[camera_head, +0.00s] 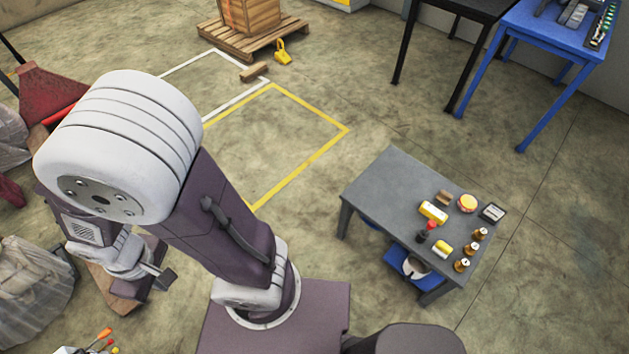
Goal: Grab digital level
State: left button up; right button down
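Small items sit on a low grey table (388,190) at the right. A small dark-framed device with a pale face (493,213) lies at the table's right corner; it may be the digital level, but it is too small to be sure. A yellow and white item (433,212) lies nearer the table's middle. My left gripper (158,272) hangs at the far left, well away from the table, partly hidden by my arm. Whether its fingers are open or shut is unclear. My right gripper is not in view.
A blue bin (403,264) is beneath. A blue table (545,38) stands behind. Floor inside the yellow outline is clear.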

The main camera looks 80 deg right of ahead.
aim_at(426, 208)
jog(key=z, duration=4.2)
jog(key=i+l+u, duration=0.1)
jog(key=i+u, duration=0.25)
jog(key=i+l+u, duration=0.2)
jog(key=i+u, duration=0.15)
jog(key=i, duration=0.15)
jog(key=i+l+u, duration=0.35)
jog(key=i+j, duration=0.05)
jog(key=i, duration=0.05)
